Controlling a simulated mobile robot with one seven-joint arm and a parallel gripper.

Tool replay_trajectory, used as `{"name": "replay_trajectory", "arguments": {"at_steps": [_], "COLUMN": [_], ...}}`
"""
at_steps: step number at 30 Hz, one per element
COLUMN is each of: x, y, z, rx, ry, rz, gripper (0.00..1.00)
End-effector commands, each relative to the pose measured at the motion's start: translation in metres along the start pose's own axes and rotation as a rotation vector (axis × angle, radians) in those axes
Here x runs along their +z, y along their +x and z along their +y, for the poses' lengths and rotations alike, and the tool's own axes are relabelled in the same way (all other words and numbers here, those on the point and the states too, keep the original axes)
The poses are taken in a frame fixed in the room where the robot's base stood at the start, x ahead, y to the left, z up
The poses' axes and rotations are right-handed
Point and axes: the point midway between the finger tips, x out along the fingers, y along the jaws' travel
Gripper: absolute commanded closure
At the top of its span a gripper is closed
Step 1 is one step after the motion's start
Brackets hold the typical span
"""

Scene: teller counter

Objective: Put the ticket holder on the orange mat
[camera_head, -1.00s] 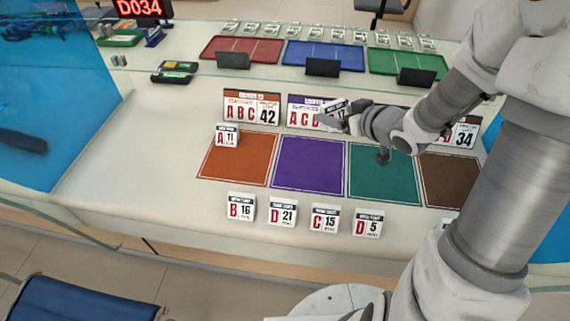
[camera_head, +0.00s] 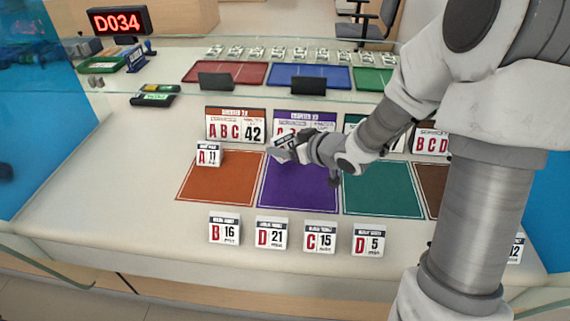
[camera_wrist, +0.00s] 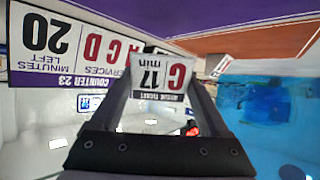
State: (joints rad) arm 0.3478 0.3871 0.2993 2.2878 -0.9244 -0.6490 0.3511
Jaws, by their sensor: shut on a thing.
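My gripper (camera_head: 293,152) is shut on a white ticket holder (camera_head: 284,142) and holds it over the back of the purple mat, in front of the purple sign. The wrist view shows this holder (camera_wrist: 160,76) upside down, reading C 17 min, between the fingers (camera_wrist: 160,98). The orange mat (camera_head: 222,180) lies flat on the counter, left of my gripper. Another ticket holder, A 11 (camera_head: 208,154), stands at the orange mat's back left corner.
The purple mat (camera_head: 300,190), green mat (camera_head: 382,190) and brown mat (camera_head: 433,182) lie to the right. An orange A B C sign (camera_head: 235,125) stands behind the orange mat.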

Motion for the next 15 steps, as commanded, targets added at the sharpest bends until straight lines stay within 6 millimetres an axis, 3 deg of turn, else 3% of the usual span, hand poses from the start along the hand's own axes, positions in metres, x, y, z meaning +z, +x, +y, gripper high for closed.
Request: {"name": "replay_trajectory", "arguments": {"at_steps": [4, 11, 15], "x": [0.006, 0.034, 0.035], "y": [0.007, 0.022, 0.022], "z": [-0.002, -0.002, -0.001], "rx": [-0.001, -0.002, 0.0], "ry": [-0.001, 0.0, -0.001], "rz": [0.0, 0.0, 0.001], "gripper": [0.77, 0.77, 0.77]}}
